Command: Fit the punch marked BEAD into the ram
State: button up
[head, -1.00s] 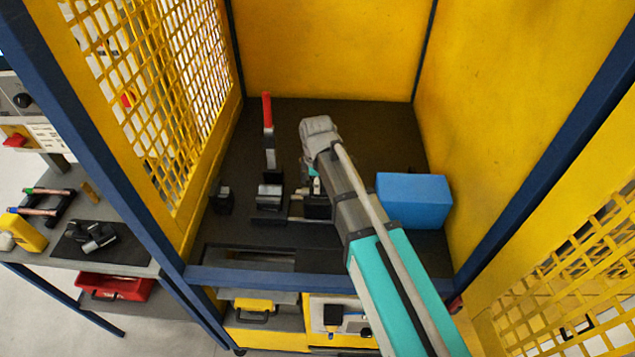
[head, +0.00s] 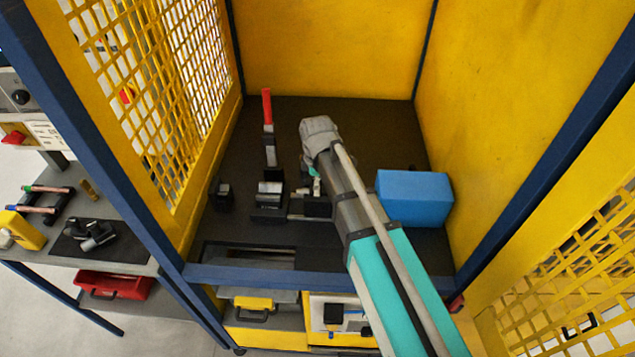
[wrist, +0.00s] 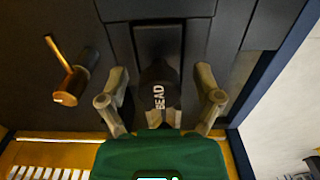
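The punch marked BEAD (wrist: 160,85) is a dark, rounded piece with white lettering, in the middle of the wrist view. My gripper (wrist: 160,105) is open, with one finger to the left of the punch and one to the right. Gaps show on both sides between fingers and punch. A pale metal piece sits below the punch between the fingers. In the head view my gripper (head: 315,183) is low over the dark bench beside black blocks, partly hidden by my arm. I cannot tell for sure which part is the ram.
A red-handled lever (head: 268,130) stands behind a black block (head: 269,200). A blue box (head: 414,198) stands right of my arm. A small dark block (head: 222,195) is at left. A copper-ended dark piece (wrist: 72,85) lies left in the wrist view. Yellow walls enclose the bench.

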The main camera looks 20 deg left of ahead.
jog(key=shift+r, duration=0.1)
dwell(0.3)
notch_tip(320, 180, up, 11)
jog(key=p, duration=1.1)
dwell(1.3)
